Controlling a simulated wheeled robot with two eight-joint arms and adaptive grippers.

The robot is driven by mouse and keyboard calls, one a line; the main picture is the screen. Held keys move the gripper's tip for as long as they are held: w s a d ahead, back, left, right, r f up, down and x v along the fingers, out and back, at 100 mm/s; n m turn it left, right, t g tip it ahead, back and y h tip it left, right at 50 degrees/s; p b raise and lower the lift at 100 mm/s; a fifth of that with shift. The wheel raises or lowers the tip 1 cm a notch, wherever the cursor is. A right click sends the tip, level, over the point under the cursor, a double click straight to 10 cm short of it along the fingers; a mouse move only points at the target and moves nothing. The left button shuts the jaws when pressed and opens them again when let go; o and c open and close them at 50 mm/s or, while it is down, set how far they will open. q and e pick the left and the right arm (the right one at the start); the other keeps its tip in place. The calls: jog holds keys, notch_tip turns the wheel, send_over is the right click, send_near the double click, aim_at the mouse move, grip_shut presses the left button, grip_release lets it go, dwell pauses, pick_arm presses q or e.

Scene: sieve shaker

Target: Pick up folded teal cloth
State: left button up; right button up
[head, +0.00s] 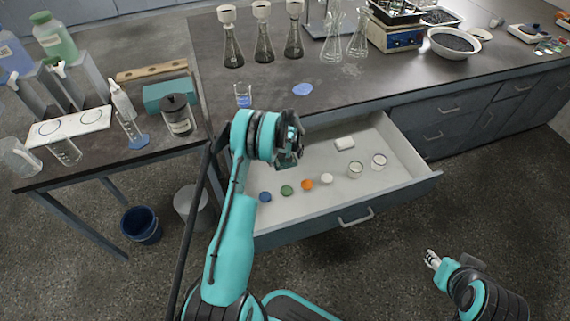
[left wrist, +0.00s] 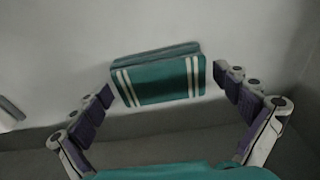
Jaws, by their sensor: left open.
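The folded teal cloth (left wrist: 160,78) with white stripes lies on the pale drawer floor, between the two spread fingers of my left gripper (left wrist: 163,84). A gap shows on each side of the cloth, so the fingers do not appear to touch it. In the head view the cloth (head: 287,161) is mostly hidden under my left gripper (head: 290,150), which is over the open drawer. My right gripper (head: 432,259) is at the lower right, over the floor and away from the drawer. Its finger opening is too small to judge.
The open drawer (head: 330,213) also holds several coloured caps (head: 307,184), a white block (head: 345,143) and two small glass dishes (head: 355,169). Its walls surround the cloth.

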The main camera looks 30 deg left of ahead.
pick_arm(q)
jog(key=shift+r, duration=0.1)
jog(key=c, duration=1)
jog(key=shift+r, duration=0.1)
